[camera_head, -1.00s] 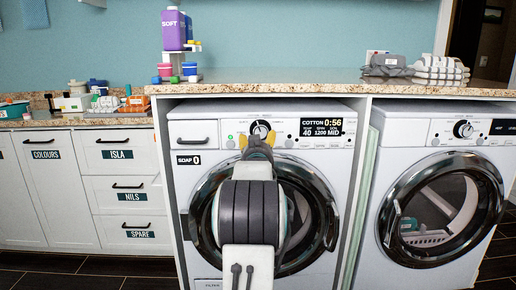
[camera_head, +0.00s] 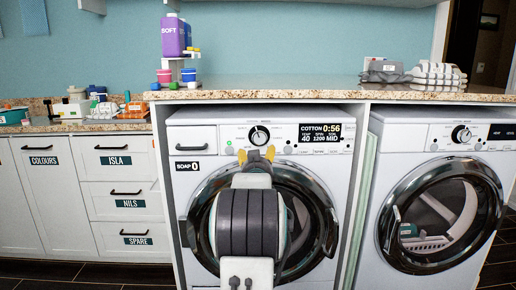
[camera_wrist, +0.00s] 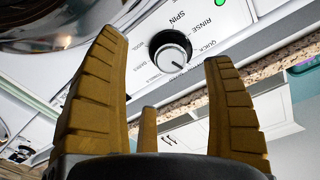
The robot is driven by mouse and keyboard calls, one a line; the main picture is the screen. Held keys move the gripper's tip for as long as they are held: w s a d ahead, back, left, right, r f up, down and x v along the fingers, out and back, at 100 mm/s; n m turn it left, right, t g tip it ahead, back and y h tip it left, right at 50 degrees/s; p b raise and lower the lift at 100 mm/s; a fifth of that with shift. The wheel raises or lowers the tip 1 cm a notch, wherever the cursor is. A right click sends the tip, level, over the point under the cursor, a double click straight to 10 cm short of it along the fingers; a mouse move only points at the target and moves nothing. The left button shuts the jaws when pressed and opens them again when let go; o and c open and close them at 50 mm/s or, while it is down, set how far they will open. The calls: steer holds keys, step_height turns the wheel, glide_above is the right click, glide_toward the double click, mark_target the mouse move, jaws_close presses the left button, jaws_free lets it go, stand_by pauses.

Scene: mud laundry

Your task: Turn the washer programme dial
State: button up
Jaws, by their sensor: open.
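My gripper (camera_head: 257,154) has yellow fingers and is open and empty, just below the dial in the head view. In the wrist view its fingers (camera_wrist: 160,85) are spread wide, with the dial beyond and between their tips, not touched. The washer's display (camera_head: 320,133) reads COTTON 0:56, TEMP 40, SPIN 1200, MID.
A second washer (camera_head: 405,140) with its own dial (camera_head: 461,135) stands to the right. The granite counter (camera_head: 300,93) overhangs the panel closely. A purple bottle (camera_head: 174,37) and folded cloths (camera_head: 437,75) sit on it. The left washer's round door (camera_head: 318,200) lies behind my arm.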

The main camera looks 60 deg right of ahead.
mark_target(259, 139)
steer(key=shift+w+d+r+n+p, duration=0.15)
steer(key=shift+w+d+r+n, duration=0.55)
steer(key=shift+d+n, duration=1.4)
steer(key=shift+w+d+r+n+p, duration=0.15)
steer(key=shift+w+d+r+n, duration=0.65)
steer(key=shift+n, duration=2.15)
steer(key=shift+w+d+r+n+p, duration=0.2)
steer(key=shift+w+d+n, duration=0.85)
steer(key=shift+d+n, duration=1.2)
steer(key=shift+a+n, duration=0.3)
steer(key=c, duration=1.2)
